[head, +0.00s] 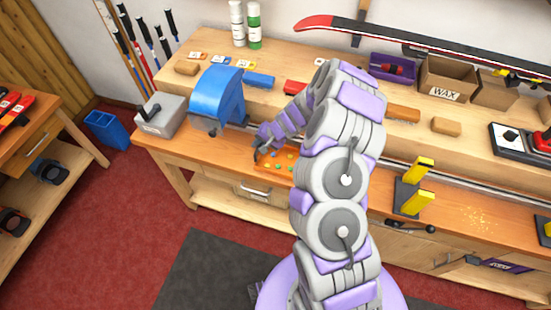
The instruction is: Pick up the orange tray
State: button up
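The orange tray (264,164) lies on the front part of the wooden bench, with several small yellow, green and blue pieces in it. My arm covers its right side. My gripper (257,153) is at the tray's far left edge, pointing down. It is small and dark here, so I cannot tell whether its fingers are apart or closed, or whether they touch the tray.
A blue clamp-like block (217,95) stands left of the tray, with a grey box (158,118) further left. A yellow-jawed vise (411,190) is to the right. A ski (420,38) lies across the back. Bench (200,150) is clear left of the tray.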

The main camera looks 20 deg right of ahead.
jog(key=c, duration=0.3)
grip_shut()
jog(key=shift+d, duration=0.1)
